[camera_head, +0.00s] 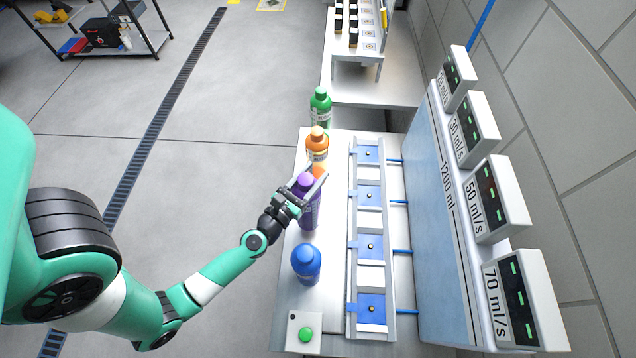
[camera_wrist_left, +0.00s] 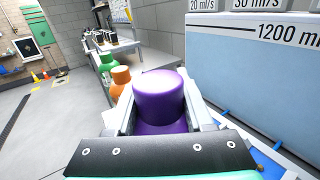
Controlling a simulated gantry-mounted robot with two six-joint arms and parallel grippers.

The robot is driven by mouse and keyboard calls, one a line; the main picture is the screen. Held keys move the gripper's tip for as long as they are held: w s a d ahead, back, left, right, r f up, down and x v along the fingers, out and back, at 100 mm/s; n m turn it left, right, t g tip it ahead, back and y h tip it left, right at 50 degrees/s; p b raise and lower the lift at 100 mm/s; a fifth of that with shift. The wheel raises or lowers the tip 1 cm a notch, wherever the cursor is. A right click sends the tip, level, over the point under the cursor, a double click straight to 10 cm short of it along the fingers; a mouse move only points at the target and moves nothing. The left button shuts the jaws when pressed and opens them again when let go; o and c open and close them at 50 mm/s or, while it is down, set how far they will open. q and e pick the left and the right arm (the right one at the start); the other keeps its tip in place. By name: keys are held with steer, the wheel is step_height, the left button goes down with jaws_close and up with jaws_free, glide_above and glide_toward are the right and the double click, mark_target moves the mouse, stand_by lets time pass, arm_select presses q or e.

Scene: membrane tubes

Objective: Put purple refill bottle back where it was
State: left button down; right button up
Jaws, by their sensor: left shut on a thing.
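The purple refill bottle (camera_head: 309,212) is upright in the row of bottles on the white table, between the orange bottle (camera_head: 317,146) and the blue bottle (camera_head: 306,262). My left gripper (camera_head: 306,187) is shut on it near its cap. In the left wrist view the purple cap (camera_wrist_left: 160,95) sits between the two fingers. I cannot tell whether the bottle's base touches the table. My right gripper is not in view.
A green bottle (camera_head: 320,106) stands behind the orange one. To the right is a rack with blue pads (camera_head: 370,246), then a large tank (camera_head: 436,200) with flow displays (camera_head: 497,199). A box with a green button (camera_head: 305,334) is at the table's near end.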

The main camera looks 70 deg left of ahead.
arm_select(q)
step_height(320, 180, down, 6)
steer(key=w+a+b, duration=0.1)
steer(key=w+b, duration=0.1)
steer(key=b, duration=0.2)
steer(key=shift+a+r, duration=0.15)
steer(key=shift+r, duration=0.05)
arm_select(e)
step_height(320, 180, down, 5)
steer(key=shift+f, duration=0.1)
arm_select(q)
steer(key=shift+f+b, duration=0.2)
steer(key=shift+b, duration=0.1)
steer(key=shift+c, duration=1.4)
jaws_free()
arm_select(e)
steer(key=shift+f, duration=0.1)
